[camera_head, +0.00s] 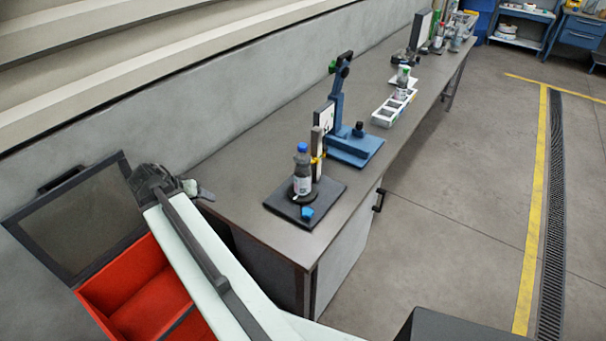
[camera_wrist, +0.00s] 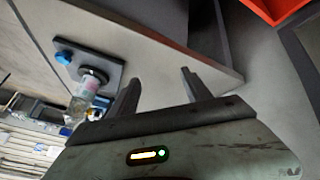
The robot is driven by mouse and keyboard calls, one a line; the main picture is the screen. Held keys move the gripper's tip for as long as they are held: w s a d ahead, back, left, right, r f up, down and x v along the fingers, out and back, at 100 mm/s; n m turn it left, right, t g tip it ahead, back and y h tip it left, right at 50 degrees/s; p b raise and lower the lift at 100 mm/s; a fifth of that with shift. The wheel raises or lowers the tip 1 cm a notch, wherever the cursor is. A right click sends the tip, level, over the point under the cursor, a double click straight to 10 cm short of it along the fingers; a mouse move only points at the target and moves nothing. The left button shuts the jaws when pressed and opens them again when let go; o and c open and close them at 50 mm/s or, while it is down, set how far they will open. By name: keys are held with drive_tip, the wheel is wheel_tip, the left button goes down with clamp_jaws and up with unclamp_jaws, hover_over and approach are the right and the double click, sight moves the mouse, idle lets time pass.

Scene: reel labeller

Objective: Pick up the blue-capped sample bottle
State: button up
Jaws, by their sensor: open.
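The blue-capped sample bottle (camera_head: 302,172) stands upright on a black base plate (camera_head: 325,207) near the front end of the long bench. A post with a yellow clip stands right beside it. In the wrist view the bottle (camera_wrist: 82,98) is tilted at the left, outside my fingers, its upper part partly hidden or blurred. My gripper (camera_wrist: 160,76) is open and empty, with the bench edge beyond its fingers. In the head view my gripper (camera_head: 199,189) is at the bench's left edge, left of the bottle and apart from it.
A blue knob (camera_head: 307,213) sits on the plate's front corner. A blue stand (camera_head: 352,147) is close behind the bottle. A white tray (camera_head: 384,119) with a green-capped bottle stands farther back. A red open box (camera_head: 140,296) is at lower left. The bench left of the bottle is bare.

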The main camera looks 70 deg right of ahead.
sight(297, 157)
drive_tip(key=s+d+r+m+g+h, duration=0.1)
drive_tip(key=s+d+r+m, duration=0.1)
drive_tip(key=s+d, duration=0.5)
drive_tip(key=s+d+r+m+g+h+b, duration=0.1)
drive_tip(key=s+d+m, duration=0.3)
drive_tip(key=s+d, duration=0.4)
drive_tip(key=s+d+r+m+g+h, duration=0.2)
drive_tip(key=s+d+r+m, duration=0.1)
drive_tip(key=s+d, duration=0.5)
drive_tip(key=shift+s+d+r+m+g+b, duration=0.15)
drive_tip(key=shift+d+r+m+g, duration=0.1)
drive_tip(key=shift+d, duration=0.35)
drive_tip(key=shift+w+d+r+m+g+b, duration=0.15)
drive_tip(key=shift+d+m, duration=0.1)
drive_tip(key=shift+d, duration=0.35)
drive_tip(key=b+x, duration=0.1)
drive_tip(key=x, duration=0.1)
drive_tip(key=b+x, duration=0.1)
drive_tip(key=x, duration=0.2)
drive_tip(key=shift+s+d+f+b, duration=0.1)
drive_tip(key=shift+s+b, duration=0.2)
drive_tip(key=shift+s, duration=0.05)
clamp_jaws()
